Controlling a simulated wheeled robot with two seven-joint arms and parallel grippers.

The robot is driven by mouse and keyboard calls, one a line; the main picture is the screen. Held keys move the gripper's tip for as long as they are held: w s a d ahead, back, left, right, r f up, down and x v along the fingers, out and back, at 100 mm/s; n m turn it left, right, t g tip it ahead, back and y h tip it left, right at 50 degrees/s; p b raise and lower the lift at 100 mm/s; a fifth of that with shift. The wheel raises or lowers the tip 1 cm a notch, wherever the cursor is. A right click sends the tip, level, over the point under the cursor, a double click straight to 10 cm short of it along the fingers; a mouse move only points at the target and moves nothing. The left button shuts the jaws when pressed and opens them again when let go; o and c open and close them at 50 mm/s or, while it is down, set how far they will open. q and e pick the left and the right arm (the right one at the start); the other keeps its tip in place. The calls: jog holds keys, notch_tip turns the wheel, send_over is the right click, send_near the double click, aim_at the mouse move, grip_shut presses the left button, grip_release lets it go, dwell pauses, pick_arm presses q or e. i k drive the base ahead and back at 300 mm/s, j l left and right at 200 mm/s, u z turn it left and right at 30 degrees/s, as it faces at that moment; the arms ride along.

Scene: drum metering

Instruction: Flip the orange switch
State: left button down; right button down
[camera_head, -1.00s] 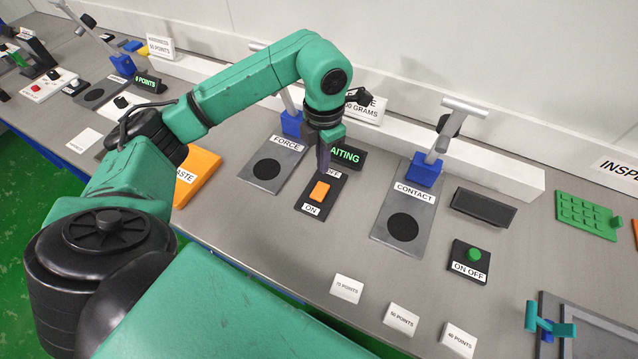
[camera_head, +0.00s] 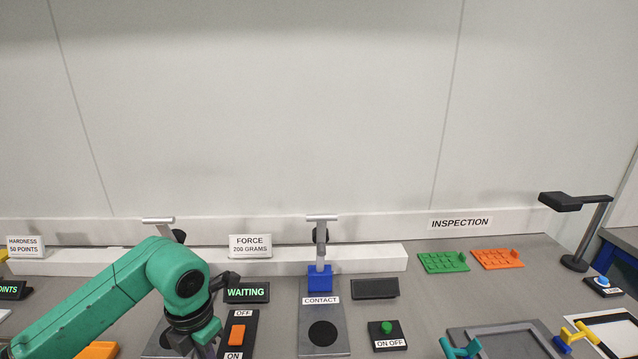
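The orange switch (camera_head: 237,335) is a rocker on a dark plate (camera_head: 251,325), with an OFF label above it and an ON label below. Which way the rocker is tilted is too small to tell. My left gripper (camera_head: 207,346) points down just left of the switch, beside the plate's edge. Its fingertips are small and partly cut by the lower edge, so I cannot tell whether they are open or shut, or whether they touch the plate. The sign behind the switch (camera_head: 246,293) reads WAITING. My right gripper is not in view.
The CONTACT stand (camera_head: 320,340) with its blue clamp is right of the switch. A green ON OFF button (camera_head: 386,327) sits farther right. A FORCE 200 GRAMS card (camera_head: 250,246) stands on the back ledge. My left forearm covers part of the stand at left.

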aim_at(237, 335)
jog(key=k, duration=1.05)
